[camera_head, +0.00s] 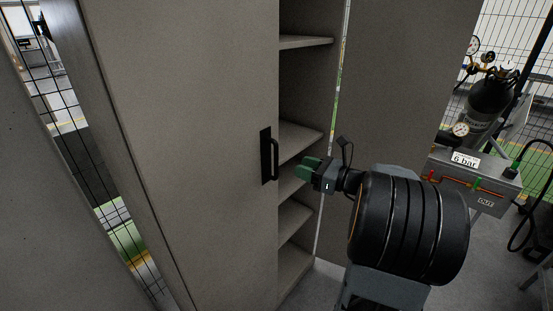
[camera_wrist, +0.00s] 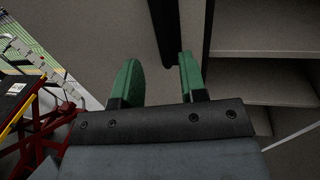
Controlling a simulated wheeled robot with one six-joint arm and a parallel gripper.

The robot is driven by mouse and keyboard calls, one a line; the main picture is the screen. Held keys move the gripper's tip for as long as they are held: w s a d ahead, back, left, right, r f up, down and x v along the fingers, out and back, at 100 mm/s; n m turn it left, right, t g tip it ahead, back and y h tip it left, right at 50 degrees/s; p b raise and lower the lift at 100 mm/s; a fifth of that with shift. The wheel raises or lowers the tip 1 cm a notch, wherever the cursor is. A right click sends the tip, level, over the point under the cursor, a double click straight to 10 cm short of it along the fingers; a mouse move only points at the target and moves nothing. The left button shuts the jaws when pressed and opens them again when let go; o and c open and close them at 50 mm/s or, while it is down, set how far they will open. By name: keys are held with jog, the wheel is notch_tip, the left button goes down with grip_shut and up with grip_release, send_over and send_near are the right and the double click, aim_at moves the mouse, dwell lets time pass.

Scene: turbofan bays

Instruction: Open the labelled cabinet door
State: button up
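The grey cabinet door (camera_head: 200,120) fills the middle left of the head view. Its black bar handle (camera_head: 274,158) is near the door's right edge. Cabinet shelves (camera_head: 303,42) show beyond that edge, so the front is not fully covered; I cannot tell the door's angle. No label is visible on the door. My gripper (camera_head: 308,167) is just right of the handle, apart from it in the head view. In the wrist view, its green fingers (camera_wrist: 160,72) are spread and empty. The dark handle (camera_wrist: 166,38) appears beyond the tips, between them in the picture.
A grey panel (camera_head: 385,80) stands right of the shelves. Farther right are a dark gas cylinder (camera_head: 491,97) with gauges and a grey box marked "6 bar" (camera_head: 485,190). A red frame (camera_wrist: 42,115) is at the left of the wrist view.

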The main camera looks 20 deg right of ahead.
send_over(276, 178)
jog(key=shift+w+d+p, duration=0.2)
jog(key=shift+w+p, duration=0.15)
jog(key=shift+p, duration=0.1)
grip_shut()
dwell(0.3)
